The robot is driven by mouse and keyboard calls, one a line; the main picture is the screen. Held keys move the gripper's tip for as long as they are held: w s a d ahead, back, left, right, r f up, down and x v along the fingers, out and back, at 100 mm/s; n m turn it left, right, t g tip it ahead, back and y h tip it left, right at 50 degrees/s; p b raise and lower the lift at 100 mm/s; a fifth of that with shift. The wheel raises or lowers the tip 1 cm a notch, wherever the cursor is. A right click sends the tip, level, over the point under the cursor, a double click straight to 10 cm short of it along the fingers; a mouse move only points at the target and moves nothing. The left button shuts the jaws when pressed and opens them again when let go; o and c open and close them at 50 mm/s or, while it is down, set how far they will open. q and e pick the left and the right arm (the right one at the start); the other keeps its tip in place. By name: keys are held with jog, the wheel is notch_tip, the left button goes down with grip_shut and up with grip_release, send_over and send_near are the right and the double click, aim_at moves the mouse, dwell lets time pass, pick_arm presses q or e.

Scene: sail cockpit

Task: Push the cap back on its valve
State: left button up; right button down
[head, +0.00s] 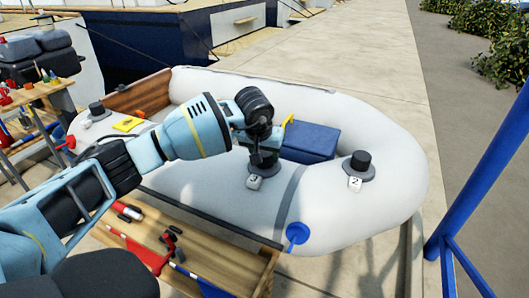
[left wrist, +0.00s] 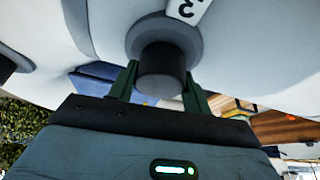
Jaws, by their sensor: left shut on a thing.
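The grey inflatable dinghy (head: 330,205) carries several valves with round grey bases. My left gripper (head: 263,158) is over the valve base (head: 256,169) beside the tag marked 3 (head: 254,183). In the left wrist view its two green fingers (left wrist: 162,82) are shut on a black cylindrical cap (left wrist: 162,72). The cap is lined up with the round grey valve base (left wrist: 140,35), with the 3 tag (left wrist: 187,9) beside it. I cannot tell whether the cap is fully seated. My right gripper is not in view.
Another black cap (head: 361,160) stands on the valve by tag 2 (head: 355,184), and one more (head: 97,109) is at the far left. A blue box (head: 308,142) sits inside the dinghy. A wooden bench (head: 225,263) with tools stands in front. A blue post (head: 480,175) rises at right.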

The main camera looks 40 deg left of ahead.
aim_at(264, 152)
pick_arm(q)
jog(key=shift+f, duration=0.15)
jog(key=o, duration=0.7)
jog(key=shift+p+v, duration=0.9)
jog(key=shift+v, duration=0.15)
jog(key=p+v, duration=0.2)
jog(key=v, duration=0.1)
jog(key=shift+p, duration=0.3)
jog(key=shift+p+v, duration=1.2)
jog(key=shift+v, duration=0.2)
jog(key=p+v, duration=0.2)
jog(key=v, duration=0.1)
jog(key=shift+p, duration=0.3)
